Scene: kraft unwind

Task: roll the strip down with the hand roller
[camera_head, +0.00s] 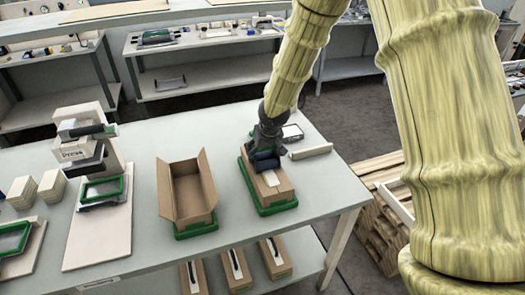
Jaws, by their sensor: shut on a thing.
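My gripper (266,146) is at the right part of the table, over a closed cardboard box (284,188), and is shut on the hand roller. The roller (264,162) is a dark cylinder at the far end of the box top; whether it touches the box is too small to tell. A pale strip (271,179) lies on the box top, just in front of the roller. The box sits in a green tray (279,208). The gripper's fingers are mostly hidden by its own dark body.
An open cardboard box (187,192) in a green base stands to the left. A press (84,150) stands further left. A pale bar (311,151) and a small white-topped item (292,133) lie right of the gripper. The table's right edge (350,190) is near.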

